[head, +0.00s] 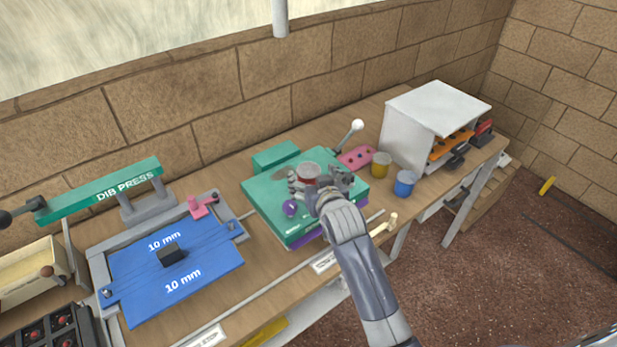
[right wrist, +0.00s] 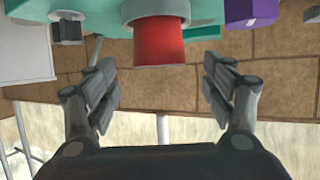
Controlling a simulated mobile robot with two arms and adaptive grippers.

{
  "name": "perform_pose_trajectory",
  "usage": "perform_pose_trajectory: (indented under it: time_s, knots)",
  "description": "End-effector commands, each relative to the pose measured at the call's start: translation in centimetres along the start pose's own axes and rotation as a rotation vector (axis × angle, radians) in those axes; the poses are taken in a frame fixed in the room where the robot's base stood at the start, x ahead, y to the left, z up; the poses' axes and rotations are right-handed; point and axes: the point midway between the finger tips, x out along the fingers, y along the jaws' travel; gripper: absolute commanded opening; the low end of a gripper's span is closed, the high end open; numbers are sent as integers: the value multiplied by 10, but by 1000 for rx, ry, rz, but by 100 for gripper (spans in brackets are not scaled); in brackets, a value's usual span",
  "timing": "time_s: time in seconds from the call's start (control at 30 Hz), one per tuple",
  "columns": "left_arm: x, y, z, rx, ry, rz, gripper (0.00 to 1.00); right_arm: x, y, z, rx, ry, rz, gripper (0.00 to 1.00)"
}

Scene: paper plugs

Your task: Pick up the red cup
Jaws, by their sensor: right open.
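The red cup (head: 308,173) stands on the green board on the bench, partly hidden by my right gripper. It is a small red cylinder with a grey rim. In the right wrist view the red cup (right wrist: 158,42) is at the top middle, ahead of and between the spread fingers. My right gripper (head: 320,184) is open and right at the cup in the head view; in the right wrist view the open right gripper (right wrist: 160,80) shows no finger clearly touching it. My left gripper is not in view.
A purple knob (head: 290,208) is on the green board (head: 262,192) close to the gripper. A yellow cup (head: 381,165) and a blue cup (head: 405,183) stand to the right, before a white box (head: 405,130). The blue press plate (head: 200,280) lies left.

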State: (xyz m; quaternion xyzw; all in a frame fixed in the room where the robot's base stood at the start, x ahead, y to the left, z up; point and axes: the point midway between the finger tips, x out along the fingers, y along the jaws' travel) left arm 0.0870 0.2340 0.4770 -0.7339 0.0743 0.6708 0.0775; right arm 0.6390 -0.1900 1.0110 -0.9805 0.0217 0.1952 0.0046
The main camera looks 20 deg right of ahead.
Motion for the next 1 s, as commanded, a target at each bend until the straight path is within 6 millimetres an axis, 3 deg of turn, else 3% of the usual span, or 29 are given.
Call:
perform_pose_trajectory:
  time_s: [0.23,0.63,1.0]
  knots:
    - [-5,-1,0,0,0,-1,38,11,0,-2,-1,-1,0,76]
    - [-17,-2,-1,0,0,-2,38,51,1,-1,-1,-2,1,76]
    - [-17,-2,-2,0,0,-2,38,56,1,0,-1,-1,0,74]
